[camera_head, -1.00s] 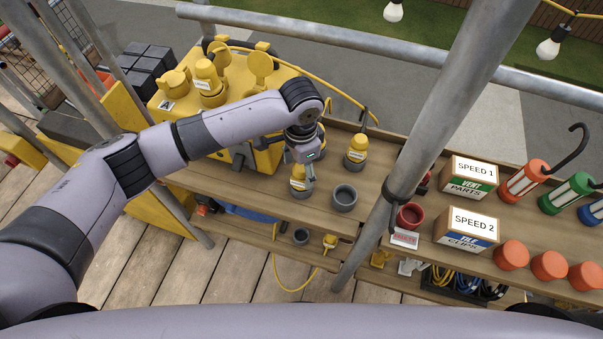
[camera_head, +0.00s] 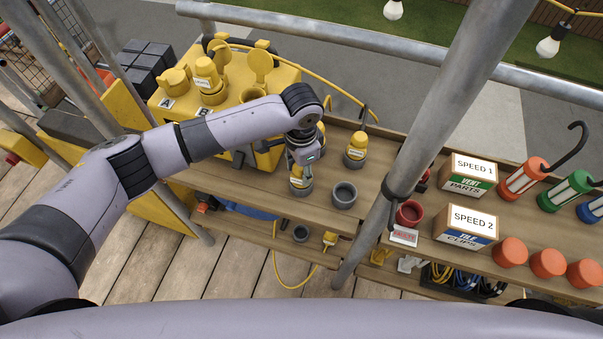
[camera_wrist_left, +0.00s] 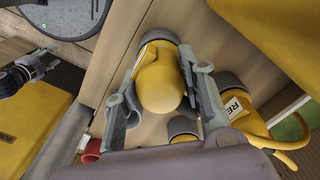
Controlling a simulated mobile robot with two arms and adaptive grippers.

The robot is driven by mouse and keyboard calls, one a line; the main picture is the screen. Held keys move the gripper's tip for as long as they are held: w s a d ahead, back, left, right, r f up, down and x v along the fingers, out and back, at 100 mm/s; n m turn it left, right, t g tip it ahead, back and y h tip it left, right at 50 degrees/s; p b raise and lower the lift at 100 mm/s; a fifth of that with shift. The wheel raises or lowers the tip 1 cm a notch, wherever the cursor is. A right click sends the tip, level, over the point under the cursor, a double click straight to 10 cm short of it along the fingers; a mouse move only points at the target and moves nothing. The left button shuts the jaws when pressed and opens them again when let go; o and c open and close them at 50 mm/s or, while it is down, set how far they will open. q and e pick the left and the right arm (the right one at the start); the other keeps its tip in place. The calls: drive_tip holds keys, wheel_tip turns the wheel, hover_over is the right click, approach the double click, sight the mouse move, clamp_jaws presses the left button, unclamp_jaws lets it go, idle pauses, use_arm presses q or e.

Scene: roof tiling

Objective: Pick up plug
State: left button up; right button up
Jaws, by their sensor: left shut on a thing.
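A yellow plug (camera_head: 297,181) stands on the wooden shelf with a dark grey ring at its base, under my left gripper (camera_head: 300,166). In the left wrist view the yellow plug (camera_wrist_left: 160,78) lies between the two fingers of my left gripper (camera_wrist_left: 165,70), which are shut on its sides. A second yellow plug (camera_head: 356,150) stands in a grey holder to the right, with a cable near it. An empty grey holder (camera_head: 344,195) is in front of that plug.
A yellow power box (camera_head: 285,78) with sockets stands behind my left arm. A metal pole (camera_head: 445,100) rises to the right of the holders.

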use_arm(q)
drive_tip(key=c, duration=0.4)
